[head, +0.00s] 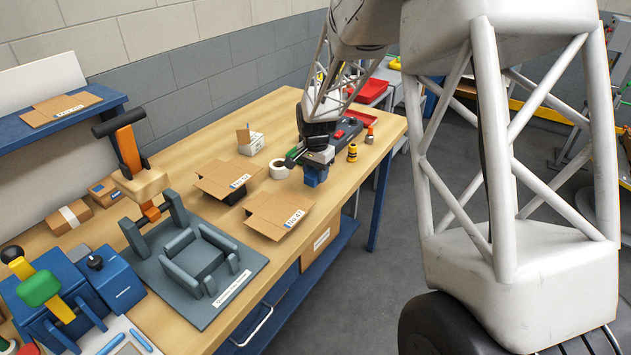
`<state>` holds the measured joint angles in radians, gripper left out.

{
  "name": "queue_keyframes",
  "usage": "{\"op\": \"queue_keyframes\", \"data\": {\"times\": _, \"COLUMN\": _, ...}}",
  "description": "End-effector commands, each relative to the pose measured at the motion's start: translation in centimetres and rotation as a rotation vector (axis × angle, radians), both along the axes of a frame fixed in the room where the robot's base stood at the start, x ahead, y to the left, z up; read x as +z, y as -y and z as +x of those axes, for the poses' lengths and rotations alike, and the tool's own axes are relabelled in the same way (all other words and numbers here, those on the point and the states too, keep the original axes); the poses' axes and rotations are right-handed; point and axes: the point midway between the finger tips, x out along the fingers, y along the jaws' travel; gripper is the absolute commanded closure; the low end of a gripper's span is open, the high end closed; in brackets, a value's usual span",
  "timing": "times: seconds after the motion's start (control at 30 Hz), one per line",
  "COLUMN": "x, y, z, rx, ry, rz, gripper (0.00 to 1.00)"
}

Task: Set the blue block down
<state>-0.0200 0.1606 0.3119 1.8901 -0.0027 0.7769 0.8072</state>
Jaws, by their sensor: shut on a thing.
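The blue block (315,175) is below my gripper (313,162) in the head view, near the right part of the wooden table's front edge. My gripper is shut on the block and points down. The upper part of the block is hidden by the gripper. I cannot tell from this view whether the block's underside touches the table.
Two flattened cardboard pieces (279,212) lie to the left on the table (338,191). A tape roll (279,169) is left of the gripper, and a small yellow-and-black bottle (352,153) is right. A grey fixture (198,260) stands front left.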

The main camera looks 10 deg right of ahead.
Motion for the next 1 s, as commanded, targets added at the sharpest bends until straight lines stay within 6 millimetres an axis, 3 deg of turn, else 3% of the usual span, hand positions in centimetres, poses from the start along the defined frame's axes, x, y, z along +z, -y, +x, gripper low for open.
{"op": "queue_keyframes", "data": {"times": 0.47, "x": -0.1, "y": 0.0, "z": 0.5, "rx": 0.0, "ry": 0.0, "rz": 0.0, "gripper": 0.82}}
{"op": "queue_keyframes", "data": {"times": 0.8, "x": -3.1, "y": 0.0, "z": 0.4, "rx": 0.0, "ry": -0.001, "rz": 0.0, "gripper": 0.82}}
{"op": "queue_keyframes", "data": {"times": 1.0, "x": -3.5, "y": 0.0, "z": 0.4, "rx": 0.0, "ry": 0.0, "rz": 0.0, "gripper": 0.82}}
